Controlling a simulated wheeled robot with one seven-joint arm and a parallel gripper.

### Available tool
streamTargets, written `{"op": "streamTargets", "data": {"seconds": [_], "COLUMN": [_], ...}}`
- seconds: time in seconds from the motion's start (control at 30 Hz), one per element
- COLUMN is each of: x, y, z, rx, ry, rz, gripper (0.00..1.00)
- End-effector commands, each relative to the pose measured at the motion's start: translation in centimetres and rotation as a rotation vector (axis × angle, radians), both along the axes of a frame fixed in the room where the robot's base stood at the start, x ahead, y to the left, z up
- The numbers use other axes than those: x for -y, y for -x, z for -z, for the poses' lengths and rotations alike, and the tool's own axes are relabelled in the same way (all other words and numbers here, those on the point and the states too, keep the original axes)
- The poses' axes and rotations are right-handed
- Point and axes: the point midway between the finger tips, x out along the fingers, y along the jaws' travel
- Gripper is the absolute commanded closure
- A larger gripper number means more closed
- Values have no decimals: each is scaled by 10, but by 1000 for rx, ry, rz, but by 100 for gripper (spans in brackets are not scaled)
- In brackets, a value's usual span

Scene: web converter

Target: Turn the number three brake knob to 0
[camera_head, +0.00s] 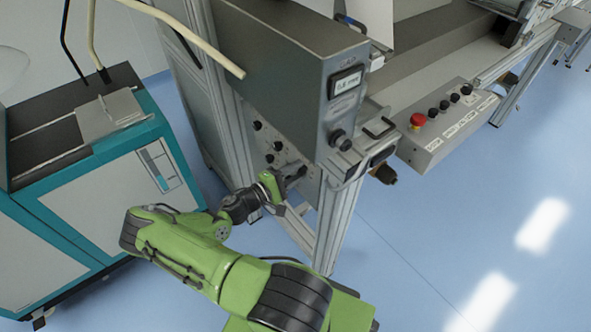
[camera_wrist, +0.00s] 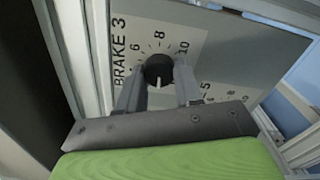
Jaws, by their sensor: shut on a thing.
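The number three brake knob (camera_wrist: 158,68) is a round black knob with a white pointer mark, on a grey panel lettered "BRAKE 3" in the wrist view. Its white mark points toward the bottom of the picture. The numbers 6, 8 and 10 show around its upper side; the 0 is hidden or out of view. My gripper (camera_wrist: 160,88) has one finger on each side of the knob and is shut on it. In the head view my gripper (camera_head: 290,178) reaches the lower part of the knob panel and covers this knob.
A second number scale (camera_wrist: 215,92) lies right of my gripper in the wrist view. In the head view, other black knobs (camera_head: 278,145) sit on the panel. A grey display box (camera_head: 345,90) overhangs it, and a teal-and-white cabinet (camera_head: 110,190) stands at left.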

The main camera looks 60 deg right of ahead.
Motion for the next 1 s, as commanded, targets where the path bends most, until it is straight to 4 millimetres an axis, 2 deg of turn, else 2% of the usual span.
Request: {"op": "streamTargets", "data": {"seconds": [0.53,1.0], "x": [-1,-1], "y": [1,1], "z": [2,4], "rx": [-431,-611], "ry": [-223,-316], "rz": [-2,-2], "gripper": [96,96]}}
